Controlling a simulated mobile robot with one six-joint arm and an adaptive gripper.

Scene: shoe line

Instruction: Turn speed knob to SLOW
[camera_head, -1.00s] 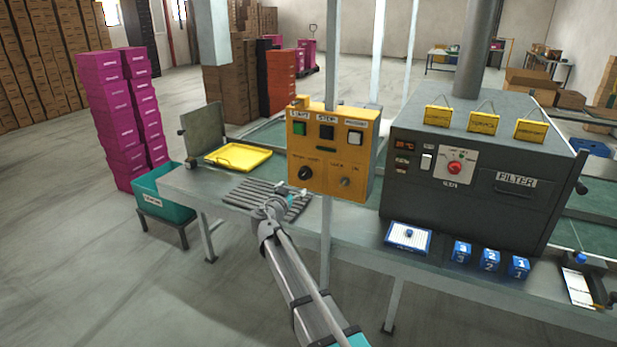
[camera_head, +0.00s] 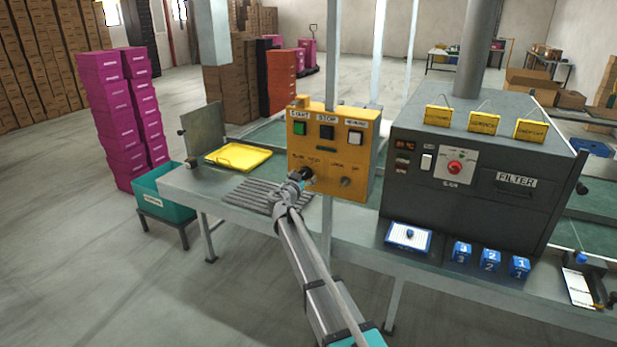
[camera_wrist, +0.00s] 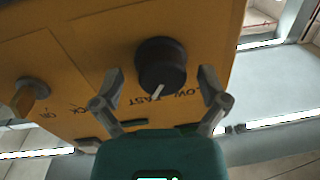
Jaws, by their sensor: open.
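The orange control box (camera_head: 330,150) is mounted on a post over the table. Its black round speed knob (camera_wrist: 160,63) lies between the two fingers of my open gripper (camera_wrist: 160,76), with a gap on each side. In the wrist view, the box appears upside down. The knob's white mark points down and slightly left, near the gap between the partly hidden SLOW and FAST lettering (camera_wrist: 165,97). In the head view, my gripper (camera_head: 301,180) is at the box's lower left and partly covers the knob.
A second, smaller knob (camera_head: 345,182) sits to the right on the same box. START and STOP buttons are above. A yellow tray (camera_head: 238,157) lies to the left, and a dark machine (camera_head: 478,165) stands to the right.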

